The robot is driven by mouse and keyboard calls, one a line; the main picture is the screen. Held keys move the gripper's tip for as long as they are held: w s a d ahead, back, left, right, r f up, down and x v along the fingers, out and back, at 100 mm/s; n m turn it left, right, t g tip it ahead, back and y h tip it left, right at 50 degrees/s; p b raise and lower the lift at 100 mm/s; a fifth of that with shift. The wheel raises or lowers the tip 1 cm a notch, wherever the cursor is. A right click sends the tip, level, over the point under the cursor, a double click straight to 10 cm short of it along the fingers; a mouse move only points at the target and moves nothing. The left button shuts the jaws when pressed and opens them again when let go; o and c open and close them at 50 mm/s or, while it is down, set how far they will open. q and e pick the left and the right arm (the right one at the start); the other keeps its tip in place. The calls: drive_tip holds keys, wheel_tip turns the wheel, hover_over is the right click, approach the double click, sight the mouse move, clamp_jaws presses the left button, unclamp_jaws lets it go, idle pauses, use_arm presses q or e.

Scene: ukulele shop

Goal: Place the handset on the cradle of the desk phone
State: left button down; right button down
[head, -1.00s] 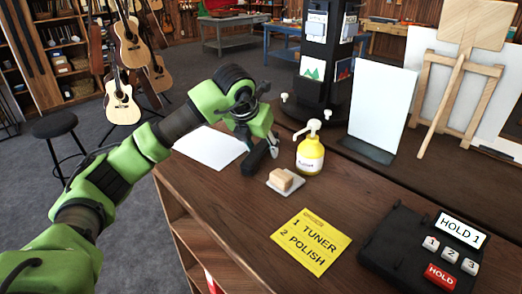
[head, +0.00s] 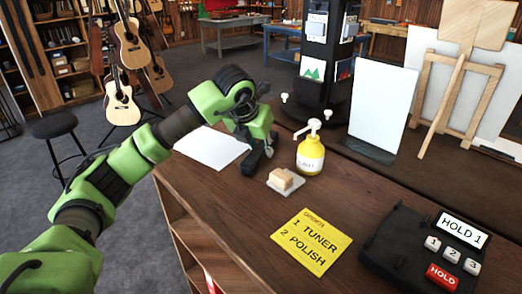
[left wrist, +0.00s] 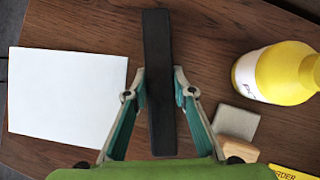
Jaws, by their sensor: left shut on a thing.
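The black handset (head: 252,161) lies on the wooden counter between the white paper and the yellow bottle. It also shows in the left wrist view (left wrist: 159,90) as a long dark bar. My left gripper (head: 262,150) is above it, with its fingers shut on the handset's two sides; they also show in the left wrist view (left wrist: 161,80). The desk phone (head: 418,246) stands at the front right of the counter, with a lit "HOLD 1" screen. Its cradle is the dark bare part at its left. My right gripper is not in view.
A yellow pump bottle (head: 310,155) and a small block on a pale pad (head: 280,190) stand right of the gripper. White paper (head: 212,147) lies left. A white sign board (head: 383,100) stands behind.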

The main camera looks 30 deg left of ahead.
use_arm(q)
drive_tip(key=shift+r+p, duration=0.35)
drive_tip(key=shift+p, duration=0.05)
wheel_tip(320, 180, up, 2)
drive_tip(key=shift+w+r+b, duration=0.1)
drive_tip(key=shift+b, duration=0.75)
drive_tip(key=v, duration=0.2)
drive_tip(key=a+b+v, duration=0.1)
drive_tip(key=v, duration=0.3)
drive_tip(key=shift+s+a, duration=0.2)
drive_tip(key=shift+s, duration=0.2)
drive_tip(key=s+a+r+b, duration=0.2)
drive_tip(key=s+r, duration=0.3)
drive_tip(key=s, duration=0.4)
drive_tip(key=shift+s+a+r, duration=0.2)
drive_tip(key=shift+s+a, duration=0.2)
